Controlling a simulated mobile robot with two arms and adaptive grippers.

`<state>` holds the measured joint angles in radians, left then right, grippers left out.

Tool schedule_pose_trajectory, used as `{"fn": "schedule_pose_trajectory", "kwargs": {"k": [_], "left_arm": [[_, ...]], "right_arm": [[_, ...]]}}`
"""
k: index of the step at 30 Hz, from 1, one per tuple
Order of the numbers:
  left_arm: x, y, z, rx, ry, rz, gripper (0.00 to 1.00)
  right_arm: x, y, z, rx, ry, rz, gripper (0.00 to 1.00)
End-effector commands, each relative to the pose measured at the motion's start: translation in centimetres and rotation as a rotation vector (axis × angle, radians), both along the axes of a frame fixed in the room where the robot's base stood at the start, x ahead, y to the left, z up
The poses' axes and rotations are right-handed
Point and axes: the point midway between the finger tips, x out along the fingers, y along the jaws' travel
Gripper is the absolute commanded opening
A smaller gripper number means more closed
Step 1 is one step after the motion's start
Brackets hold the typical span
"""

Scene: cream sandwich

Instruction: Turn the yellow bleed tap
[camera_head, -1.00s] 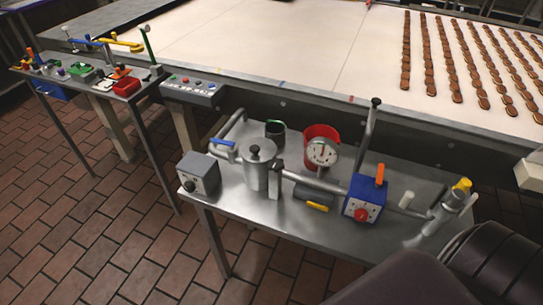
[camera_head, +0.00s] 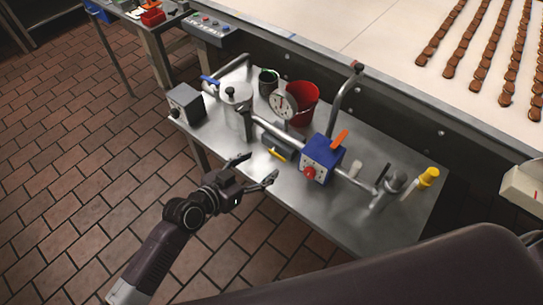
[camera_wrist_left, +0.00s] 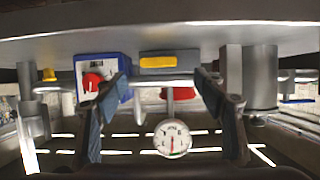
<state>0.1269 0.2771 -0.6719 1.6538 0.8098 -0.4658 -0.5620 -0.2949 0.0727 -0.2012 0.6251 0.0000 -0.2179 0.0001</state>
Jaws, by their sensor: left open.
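A yellow bar-shaped handle (camera_head: 276,154) sits low on the pipework, above the front part of the steel table. It also shows in the left wrist view (camera_wrist_left: 158,62), level and between my fingers. I cannot tell from looks alone which is the bleed tap. My left gripper (camera_head: 260,167) is open and empty, in front of the bar handle and apart from it. My right gripper is not in view.
On the steel table (camera_head: 262,192) stand a blue box (camera_head: 321,158) with red knob and orange lever, a dial gauge (camera_head: 283,104), a red bucket (camera_head: 304,103), a metal pot (camera_head: 236,106) and a grey box (camera_head: 186,104). The conveyor lies behind. Open floor lies front left.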

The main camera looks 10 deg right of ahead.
Motion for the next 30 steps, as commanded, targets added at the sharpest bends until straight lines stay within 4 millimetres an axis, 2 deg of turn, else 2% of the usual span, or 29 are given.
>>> {"fn": "schedule_pose_trajectory", "kwargs": {"k": [5,12,25,30], "left_arm": [[1.6,-2.1,-0.9,-0.001,0.000,0.000,0.64],[3.1,-4.1,-2.1,-0.001,0.000,0.000,0.64],[3.6,-4.7,-2.4,0.000,0.000,0.001,0.64],[3.6,-4.7,-2.4,0.000,0.000,0.001,0.47]], "right_arm": [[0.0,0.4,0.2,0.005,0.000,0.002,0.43],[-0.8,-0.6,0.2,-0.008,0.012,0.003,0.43],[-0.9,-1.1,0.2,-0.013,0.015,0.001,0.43],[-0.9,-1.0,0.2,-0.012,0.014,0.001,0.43]]}}
